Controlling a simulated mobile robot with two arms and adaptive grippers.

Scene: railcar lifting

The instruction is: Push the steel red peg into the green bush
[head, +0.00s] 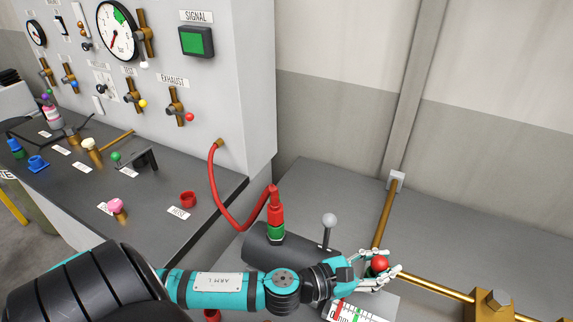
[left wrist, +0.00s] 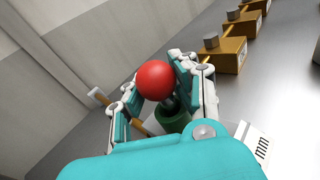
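The steel red peg shows in the left wrist view as a red ball (left wrist: 155,81) on a dark steel stem. The green bush (left wrist: 174,122) is beneath it, around or just behind the stem; how deep the stem sits I cannot tell. In the head view the red ball (head: 379,264) shows at my left gripper (head: 382,270), and the bush there is hidden. My left gripper (left wrist: 155,90) has its fingers apart, one on each side of the ball. I see no clear sign of a firm grip. My right gripper is not in view.
A red hose ends in a red plug (head: 276,210) on a dark cylinder (head: 262,245) behind my left arm. A grey-knobbed lever (head: 329,222) stands close by. Brass pipes (head: 428,285) run behind and right of the gripper. The control console (head: 165,165) is at left.

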